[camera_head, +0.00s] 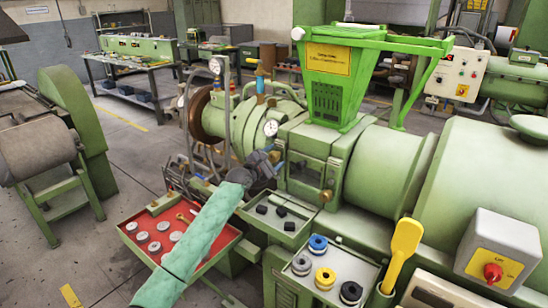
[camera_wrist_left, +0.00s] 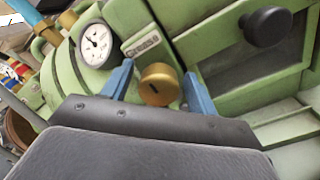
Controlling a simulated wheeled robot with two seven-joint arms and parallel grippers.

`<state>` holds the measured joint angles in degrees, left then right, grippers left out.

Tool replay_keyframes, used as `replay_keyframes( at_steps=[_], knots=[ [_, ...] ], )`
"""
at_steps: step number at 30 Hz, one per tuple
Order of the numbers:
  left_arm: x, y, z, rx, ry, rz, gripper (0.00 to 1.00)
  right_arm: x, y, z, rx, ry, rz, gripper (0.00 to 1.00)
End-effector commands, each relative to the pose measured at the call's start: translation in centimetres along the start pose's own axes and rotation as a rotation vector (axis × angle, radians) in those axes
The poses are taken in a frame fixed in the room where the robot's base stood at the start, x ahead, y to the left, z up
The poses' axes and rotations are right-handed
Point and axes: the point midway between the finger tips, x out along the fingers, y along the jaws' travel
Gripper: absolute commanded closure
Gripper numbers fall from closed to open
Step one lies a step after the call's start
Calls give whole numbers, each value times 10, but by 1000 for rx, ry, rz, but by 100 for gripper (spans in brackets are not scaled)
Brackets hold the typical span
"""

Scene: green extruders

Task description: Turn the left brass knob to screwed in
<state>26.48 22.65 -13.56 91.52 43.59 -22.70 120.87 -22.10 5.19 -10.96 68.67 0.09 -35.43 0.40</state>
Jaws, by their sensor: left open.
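A round brass knob (camera_wrist_left: 158,86) with a dark slot in its face sits on the green machine front in the left wrist view. My left gripper (camera_wrist_left: 159,72) is open, with one blue finger on each side of this knob. Small gaps seem to show between fingers and knob; contact is not clear. In the head view my left gripper (camera_head: 271,164) is at the front of the green extruder (camera_head: 385,165), and hides the knob there. Another brass knob (camera_head: 326,196) shows farther right on the extruder front. My right gripper is not in view.
A pressure gauge (camera_wrist_left: 96,44) is close left of the gripper, and a black knob (camera_wrist_left: 265,27) is to its right. Below are a red tray (camera_head: 128,229) with several grey discs and a panel (camera_head: 303,290) with coloured rings. A yellow scoop-like tool (camera_head: 404,243) stands at the right.

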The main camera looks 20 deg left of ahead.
Motion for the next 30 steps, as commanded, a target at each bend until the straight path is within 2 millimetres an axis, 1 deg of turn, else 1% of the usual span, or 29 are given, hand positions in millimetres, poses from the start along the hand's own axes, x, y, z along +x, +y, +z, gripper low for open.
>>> replay_keyframes(
  at_steps=[2, 3, 5, 6, 9, 14, 20, 23, 29, 30],
  knots=[
    [0, 0, 0, 0, 0, 0, 41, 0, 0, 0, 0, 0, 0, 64],
    [0, 0, 0, 0, 0, 0, 49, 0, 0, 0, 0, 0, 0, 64],
    [0, 0, 0, 0, 0, 0, 61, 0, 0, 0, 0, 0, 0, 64],
    [0, 0, 0, 0, 0, 0, 69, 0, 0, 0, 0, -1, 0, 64],
    [0, 0, 0, 0, 0, 0, 86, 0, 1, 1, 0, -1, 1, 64],
    [0, 0, 0, 6, 0, 0, 86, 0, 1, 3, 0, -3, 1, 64],
    [0, -1, -1, 55, 1, 0, 86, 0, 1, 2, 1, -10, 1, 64],
    [0, -1, -1, 106, 1, -1, 86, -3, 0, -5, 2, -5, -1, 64],
    [0, -2, -2, 261, 1, -1, 86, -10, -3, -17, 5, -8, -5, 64],
    [0, -2, -2, 297, 1, -1, 86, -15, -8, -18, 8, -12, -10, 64]
  ],
)
